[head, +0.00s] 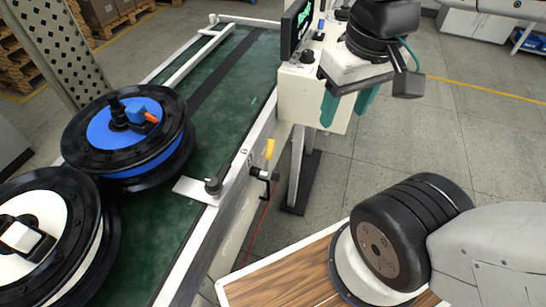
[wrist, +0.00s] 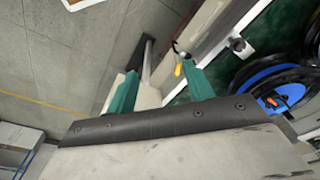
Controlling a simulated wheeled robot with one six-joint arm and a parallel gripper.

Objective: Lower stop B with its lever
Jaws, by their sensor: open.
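The lever with a yellow handle (head: 269,149) stands upright on a black bracket at the right side rail of the conveyor. Beside it a light metal stop plate (head: 192,188) with a dark knob (head: 213,186) reaches in over the green belt; I cannot read a letter on it. My gripper (head: 346,106) is open and empty, its teal fingers pointing down, to the right of the lever and apart from it. In the wrist view my gripper (wrist: 160,70) shows both fingers, with the yellow handle (wrist: 179,69) beyond the right fingertip.
A blue-faced hub wheel (head: 125,125) and a white-faced one (head: 35,240) lie on the belt (head: 235,75), left of the stop. A cream post with a screen (head: 297,28) stands behind the lever near my gripper. A wooden-topped surface (head: 285,280) is at the bottom.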

